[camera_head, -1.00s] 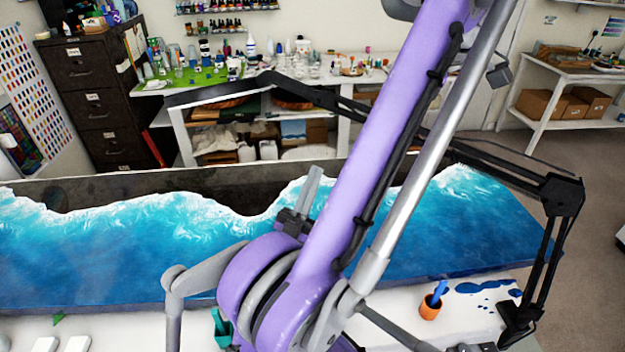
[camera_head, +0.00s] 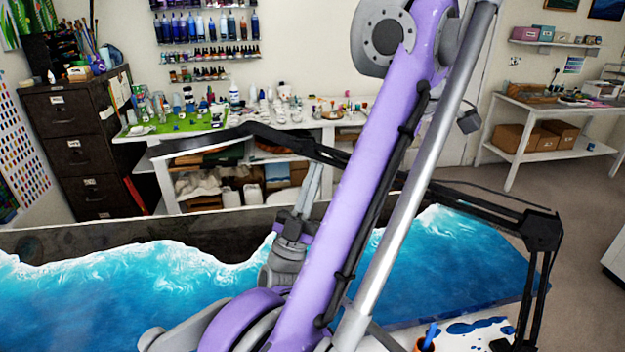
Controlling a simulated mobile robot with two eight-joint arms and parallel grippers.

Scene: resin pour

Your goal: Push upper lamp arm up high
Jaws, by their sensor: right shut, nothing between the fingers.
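The black lamp's upper arm (camera_head: 450,195) runs left from an elbow joint (camera_head: 541,231) at the right, passing behind my purple right arm, to a long flat lamp head (camera_head: 205,140) at the left. The lower lamp arm (camera_head: 535,300) goes down from the elbow to the table's right end. My right gripper (camera_head: 315,170) points upward, left of my purple arm link. It is shut and empty. Its fingertips show just under the lamp's upper arm; whether they touch it I cannot tell. My left gripper is not in view.
A blue and white resin wave table (camera_head: 120,290) spans the front. An orange cup (camera_head: 424,345) with a blue stick stands at its near right edge beside blue spills. A white workbench (camera_head: 160,165) with bottles, a dark filing cabinet (camera_head: 75,150) and a side table (camera_head: 575,110) stand behind.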

